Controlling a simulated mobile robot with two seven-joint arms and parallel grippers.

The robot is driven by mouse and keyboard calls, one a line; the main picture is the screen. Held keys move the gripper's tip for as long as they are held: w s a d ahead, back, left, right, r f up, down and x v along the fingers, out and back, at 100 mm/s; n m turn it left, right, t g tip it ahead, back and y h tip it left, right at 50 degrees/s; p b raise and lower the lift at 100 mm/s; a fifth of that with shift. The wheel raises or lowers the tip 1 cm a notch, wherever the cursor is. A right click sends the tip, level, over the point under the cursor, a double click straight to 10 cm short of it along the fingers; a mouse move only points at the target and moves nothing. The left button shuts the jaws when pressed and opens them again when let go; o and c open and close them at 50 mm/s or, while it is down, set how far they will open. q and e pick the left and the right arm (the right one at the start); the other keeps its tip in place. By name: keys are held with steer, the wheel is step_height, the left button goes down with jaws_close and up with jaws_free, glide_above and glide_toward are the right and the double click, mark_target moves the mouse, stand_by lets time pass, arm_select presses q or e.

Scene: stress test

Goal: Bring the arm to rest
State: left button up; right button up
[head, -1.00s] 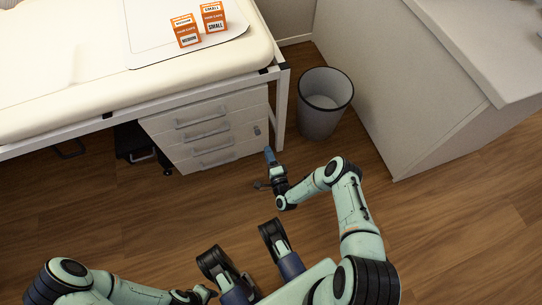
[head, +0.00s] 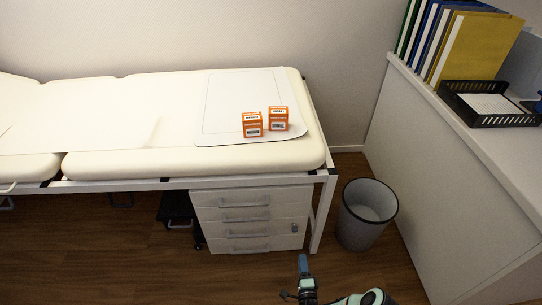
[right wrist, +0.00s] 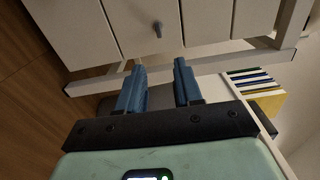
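My right gripper (head: 304,276) shows at the bottom of the head view, in front of the drawer unit and left of the bin. In the right wrist view its two blue fingers (right wrist: 160,88) stand apart with nothing between them, so it is open and empty. The white drawer unit (right wrist: 157,20) lies beyond the fingertips. My left gripper is not in view.
Two orange boxes (head: 252,125) (head: 278,119) stand on a pale mat (head: 225,95) on the cream couch (head: 90,115). A grey bin (head: 366,228) stands right of the drawer unit (head: 250,220). A counter (head: 465,120) at right holds binders (head: 465,50) and a black tray (head: 490,104).

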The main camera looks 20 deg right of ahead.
steer(key=s+a+r+n+g+y+p, duration=0.75)
steer(key=s+a+r+n+p, duration=0.3)
steer(key=a+p, duration=0.3)
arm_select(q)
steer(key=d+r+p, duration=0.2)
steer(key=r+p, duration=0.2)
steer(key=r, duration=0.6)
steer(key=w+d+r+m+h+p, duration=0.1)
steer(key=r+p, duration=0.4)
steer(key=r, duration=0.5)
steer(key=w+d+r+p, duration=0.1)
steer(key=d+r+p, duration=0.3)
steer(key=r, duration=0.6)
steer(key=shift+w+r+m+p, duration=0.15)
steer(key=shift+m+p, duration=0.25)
arm_select(e)
steer(key=s+r+n+g, duration=0.6)
steer(key=s+r+g, duration=0.5)
steer(key=s+r, duration=0.8)
steer(key=s+d, duration=0.1)
steer(key=s, duration=0.3)
steer(key=shift+s+r, duration=0.15)
steer(key=shift+s, duration=0.05)
